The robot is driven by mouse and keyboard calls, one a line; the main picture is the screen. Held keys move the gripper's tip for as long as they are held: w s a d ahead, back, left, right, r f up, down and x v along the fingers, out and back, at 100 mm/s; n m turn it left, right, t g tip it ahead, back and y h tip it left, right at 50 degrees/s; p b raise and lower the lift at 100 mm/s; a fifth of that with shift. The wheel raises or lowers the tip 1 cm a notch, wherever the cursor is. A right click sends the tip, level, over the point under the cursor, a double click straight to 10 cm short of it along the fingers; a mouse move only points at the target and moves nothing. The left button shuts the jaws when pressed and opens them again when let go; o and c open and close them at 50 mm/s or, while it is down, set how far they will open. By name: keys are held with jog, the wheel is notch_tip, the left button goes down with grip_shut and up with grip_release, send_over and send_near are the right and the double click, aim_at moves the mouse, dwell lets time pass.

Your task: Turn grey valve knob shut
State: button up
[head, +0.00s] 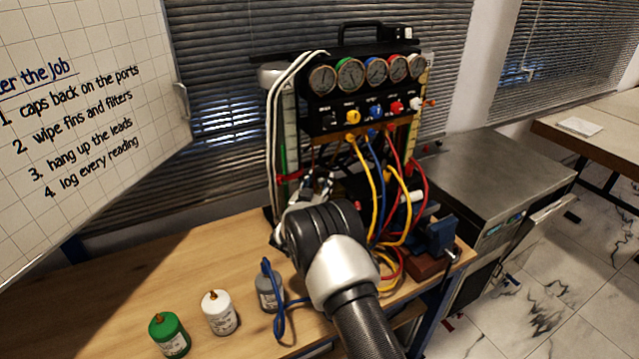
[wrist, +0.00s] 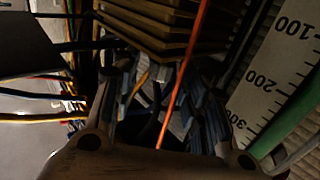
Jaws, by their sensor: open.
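The gauge rig (head: 345,100) stands on the bench with a row of knobs under its gauges. The yellow (head: 353,117), blue (head: 374,110) and red (head: 396,107) knobs are clear. A pale knob (head: 415,104) at the right end looks white or light grey, and a dark one sits at the left end. I cannot tell for sure which is the grey valve knob. My gripper (head: 314,190) is open, low at the rig's left side, below the knob row and apart from it. In the wrist view my gripper (wrist: 165,110) has no knob clearly between its fingers; that view is dark.
Yellow, blue and red hoses (head: 377,190) hang in front of the rig, right of my gripper. A printed scale (wrist: 270,80) stands close by in the wrist view. A blue vise (head: 437,236) is at the bench's right. Green (head: 169,336), white (head: 219,314) and grey (head: 268,292) bottles stand in front.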

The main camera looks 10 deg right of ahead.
jog(key=v, duration=1.2)
dwell(0.3)
